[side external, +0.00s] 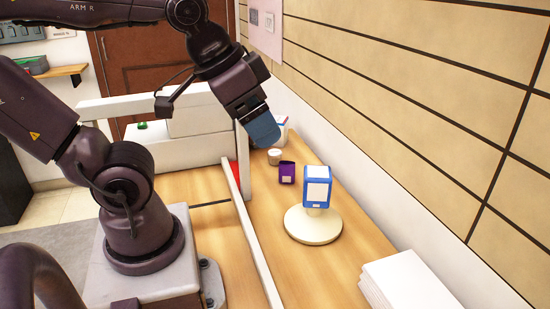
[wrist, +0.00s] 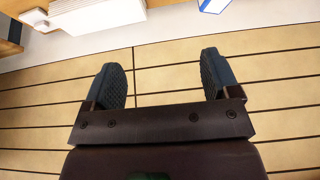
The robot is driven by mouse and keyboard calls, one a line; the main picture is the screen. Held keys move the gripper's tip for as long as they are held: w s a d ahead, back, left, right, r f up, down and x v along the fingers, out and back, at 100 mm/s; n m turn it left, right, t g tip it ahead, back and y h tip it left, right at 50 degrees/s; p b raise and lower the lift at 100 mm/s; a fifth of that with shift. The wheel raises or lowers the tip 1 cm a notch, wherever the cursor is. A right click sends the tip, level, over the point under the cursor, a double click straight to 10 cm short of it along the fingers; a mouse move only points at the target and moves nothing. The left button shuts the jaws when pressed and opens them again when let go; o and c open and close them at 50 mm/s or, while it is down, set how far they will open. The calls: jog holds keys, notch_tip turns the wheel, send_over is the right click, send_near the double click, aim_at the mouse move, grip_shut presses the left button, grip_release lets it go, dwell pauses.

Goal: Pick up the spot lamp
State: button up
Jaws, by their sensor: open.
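The spot lamp appears to be the blue and white boxy head (side external: 317,187) on a round cream base (side external: 313,226), standing upright on the wooden table in the side view. My gripper (side external: 263,130) is up and to the left of it, near the back of the table, apart from it. In the wrist view my gripper (wrist: 163,78) has its two dark pads wide apart with only the tan wall between them. A blue-edged white piece, probably the lamp head (wrist: 214,5), is cut off at the top edge there.
A white stack (side external: 408,281) lies right of the lamp, nearer the camera. A purple box (side external: 287,173) and a small pale cup (side external: 274,156) stand behind it. A white rail (side external: 238,205) runs along the left. The tan slatted wall (side external: 430,100) bounds the right.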

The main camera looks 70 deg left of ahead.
jog(key=n+g+y, duration=0.1)
jog(key=n+g, duration=0.5)
jog(key=n, duration=1.2)
send_near(275, 152)
jog(key=f, duration=0.6)
jog(key=shift+s, duration=0.4)
jog(key=shift+w+a+f, duration=0.1)
jog(key=shift+a+f, duration=0.05)
jog(key=shift+f, duration=0.7)
jog(key=shift+a+f, duration=0.15)
jog(key=shift+f, duration=0.7)
jog(key=shift+w+a+f, duration=0.1)
jog(key=shift+a+f, duration=0.05)
jog(key=shift+f, duration=0.75)
